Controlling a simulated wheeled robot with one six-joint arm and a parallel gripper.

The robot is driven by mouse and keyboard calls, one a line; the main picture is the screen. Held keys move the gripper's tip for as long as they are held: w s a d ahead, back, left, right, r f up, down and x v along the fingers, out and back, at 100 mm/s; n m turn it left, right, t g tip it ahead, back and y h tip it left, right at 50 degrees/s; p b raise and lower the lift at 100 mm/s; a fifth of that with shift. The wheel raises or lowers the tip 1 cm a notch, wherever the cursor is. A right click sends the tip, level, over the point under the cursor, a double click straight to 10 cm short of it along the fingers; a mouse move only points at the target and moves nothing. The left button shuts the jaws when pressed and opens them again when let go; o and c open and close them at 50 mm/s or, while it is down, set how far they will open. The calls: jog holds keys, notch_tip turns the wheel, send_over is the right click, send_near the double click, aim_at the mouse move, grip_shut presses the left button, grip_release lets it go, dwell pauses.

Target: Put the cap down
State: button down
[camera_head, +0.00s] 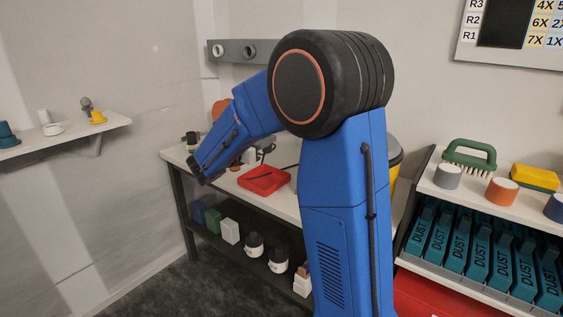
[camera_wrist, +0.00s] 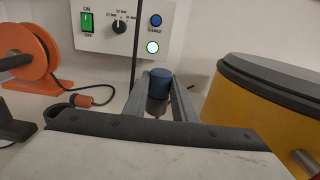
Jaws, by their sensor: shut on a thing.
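In the wrist view, my gripper (camera_wrist: 160,105) is shut on a small dark blue round piece with a darker grey part below it, which looks like the cap (camera_wrist: 159,83). The two grey fingers stand on either side of it. It is in front of the grey control panel (camera_wrist: 105,25); I cannot tell whether its underside touches anything. In the head view, my blue arm reaches left over the bench (camera_head: 285,205), and neither the gripper's fingers nor the cap can be made out there.
An orange cable reel (camera_wrist: 28,60) is left in the wrist view, with its cable near the gripper. A yellow bin (camera_wrist: 245,115) with a dark lid is close on the right. In the head view, a red tray (camera_head: 264,187) lies on the bench. Shelves stand left and right.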

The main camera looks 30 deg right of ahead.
jog(key=shift+d+f, duration=0.15)
jog(key=shift+f, duration=4.75)
jog(key=shift+f, duration=0.35)
jog(key=c, duration=1.5)
grip_release()
jog(key=shift+o, duration=0.2)
jog(key=shift+r, duration=0.1)
jog(key=shift+r, duration=0.35)
jog(key=v, duration=1.2)
jog(key=shift+f, duration=0.1)
